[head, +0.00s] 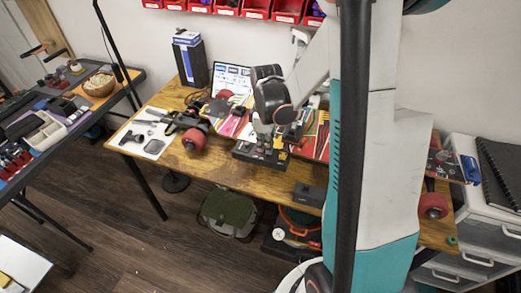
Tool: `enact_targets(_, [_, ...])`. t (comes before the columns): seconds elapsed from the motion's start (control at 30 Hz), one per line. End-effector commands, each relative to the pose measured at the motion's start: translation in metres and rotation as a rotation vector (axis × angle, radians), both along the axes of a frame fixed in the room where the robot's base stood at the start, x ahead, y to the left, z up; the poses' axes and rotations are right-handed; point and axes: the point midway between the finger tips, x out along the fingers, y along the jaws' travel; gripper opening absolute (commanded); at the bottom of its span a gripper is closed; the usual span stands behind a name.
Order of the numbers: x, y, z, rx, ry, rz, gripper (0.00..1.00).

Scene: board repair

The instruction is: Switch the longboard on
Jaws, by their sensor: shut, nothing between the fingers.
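The longboard (313,140) lies across the wooden table with colourful stripes on its upward face. Its red wheels show at the left end (194,140) and at the right end (433,206). My arm hides much of its middle and right part. A black box with small controls (250,151) sits at the front edge of the board; I cannot tell whether it is fixed to the board. My gripper (270,137) points down over this box, shut and empty. I cannot tell whether the fingertips touch it. No power switch can be made out.
A tablet or laptop screen (231,79) and a dark blue box (189,60) stand behind. A white mat with tools (142,133) lies left. A small black box (309,194) sits at the table's front edge. White drawers (484,235) stand right, another workbench (60,125) left.

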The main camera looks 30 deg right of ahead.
Motion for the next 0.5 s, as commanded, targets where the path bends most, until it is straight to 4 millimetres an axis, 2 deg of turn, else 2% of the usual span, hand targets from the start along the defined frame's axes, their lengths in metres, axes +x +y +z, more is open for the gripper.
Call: enact_targets(0.5, [0.001,0.001,0.034,0.002,-0.002,0.001,0.00])
